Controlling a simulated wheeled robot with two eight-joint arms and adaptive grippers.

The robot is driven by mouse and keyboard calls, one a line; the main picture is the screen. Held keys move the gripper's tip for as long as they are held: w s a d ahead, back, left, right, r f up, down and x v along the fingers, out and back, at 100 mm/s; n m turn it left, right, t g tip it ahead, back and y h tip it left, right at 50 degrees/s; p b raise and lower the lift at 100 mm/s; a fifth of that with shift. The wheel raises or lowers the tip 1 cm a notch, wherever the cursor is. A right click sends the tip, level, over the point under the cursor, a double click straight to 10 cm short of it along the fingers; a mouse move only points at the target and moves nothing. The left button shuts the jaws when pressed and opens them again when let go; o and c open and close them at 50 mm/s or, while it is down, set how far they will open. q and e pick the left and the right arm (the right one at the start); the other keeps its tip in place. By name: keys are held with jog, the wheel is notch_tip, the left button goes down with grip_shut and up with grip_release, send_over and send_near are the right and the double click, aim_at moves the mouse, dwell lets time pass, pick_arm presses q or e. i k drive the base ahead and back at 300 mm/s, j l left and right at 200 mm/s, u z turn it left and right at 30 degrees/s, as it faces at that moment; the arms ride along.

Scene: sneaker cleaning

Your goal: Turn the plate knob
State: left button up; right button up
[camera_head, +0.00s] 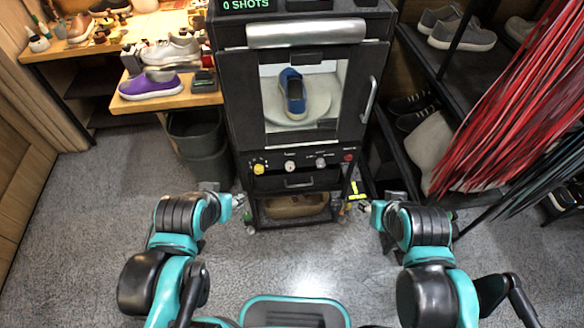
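A black cleaning machine (228,90) stands in the middle. Its control panel (305,161) has a row of knobs: a yellow knob (258,169) at the left, a white knob (290,166), a grey knob (321,162) and a red knob (348,157) at the right. The labels are too small to read, so I cannot tell which is the plate knob. Behind the window a blue shoe (292,92) sits on a round plate (318,128). My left gripper (239,201) is below and left of the panel. My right gripper (364,207) is below and right of it. Both are apart from the knobs; their finger openings are unclear.
A wooden bench (190,98) with a purple shoe (150,87) is at the left, with a dark bin (198,135) beside the machine. A shoe rack (440,75) and hanging red laces (505,110) are at the right. The grey floor (300,262) in front is clear.

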aim_at(290, 166)
jog(key=k+l+z, duration=0.2)
jog(key=k+l, duration=0.45)
jog(key=k, duration=0.05)
